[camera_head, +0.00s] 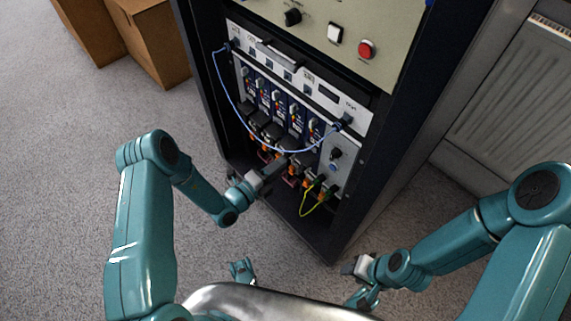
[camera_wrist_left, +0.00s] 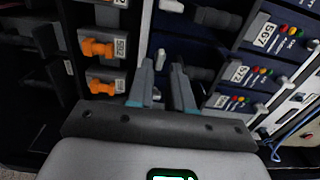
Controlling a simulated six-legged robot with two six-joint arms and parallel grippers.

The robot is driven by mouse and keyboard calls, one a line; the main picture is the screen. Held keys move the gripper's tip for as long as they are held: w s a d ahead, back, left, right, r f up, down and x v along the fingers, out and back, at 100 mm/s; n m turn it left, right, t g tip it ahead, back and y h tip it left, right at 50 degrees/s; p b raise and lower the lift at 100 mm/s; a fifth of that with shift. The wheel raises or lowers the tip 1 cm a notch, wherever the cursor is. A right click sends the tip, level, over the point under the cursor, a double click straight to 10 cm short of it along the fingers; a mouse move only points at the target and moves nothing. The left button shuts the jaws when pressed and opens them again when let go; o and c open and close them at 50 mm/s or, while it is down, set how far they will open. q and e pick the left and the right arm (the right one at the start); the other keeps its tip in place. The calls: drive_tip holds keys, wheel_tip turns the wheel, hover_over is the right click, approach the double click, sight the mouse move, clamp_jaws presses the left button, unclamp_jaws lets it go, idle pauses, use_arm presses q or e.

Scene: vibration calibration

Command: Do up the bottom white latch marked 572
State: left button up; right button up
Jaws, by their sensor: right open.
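A small white latch piece (camera_wrist_left: 160,59) shows just beyond and between my left fingertips, level with that module. I cannot tell whether it is done up. My left gripper (camera_wrist_left: 163,78) is open, its two fingers apart with nothing clearly held. In the head view my left gripper (camera_head: 278,164) reaches the lower front of the rack, partly hiding the bottom modules. My right gripper (camera_head: 356,270) is open and empty, low at the right of the rack's base.
The black rack (camera_head: 360,185) holds several modules, with a blue cable (camera_head: 243,121) looping across them and a yellow-green cable (camera_head: 308,205) lower right. Orange connectors (camera_wrist_left: 101,48) sit left of the fingers. Cardboard boxes (camera_head: 150,40) stand upper left; the carpet at left is clear.

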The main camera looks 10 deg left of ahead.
sight(292, 157)
use_arm(q)
drive_tip(key=x, duration=0.3)
drive_tip(key=shift+s+b, duration=0.1)
drive_tip(key=shift+b, duration=0.2)
clamp_jaws()
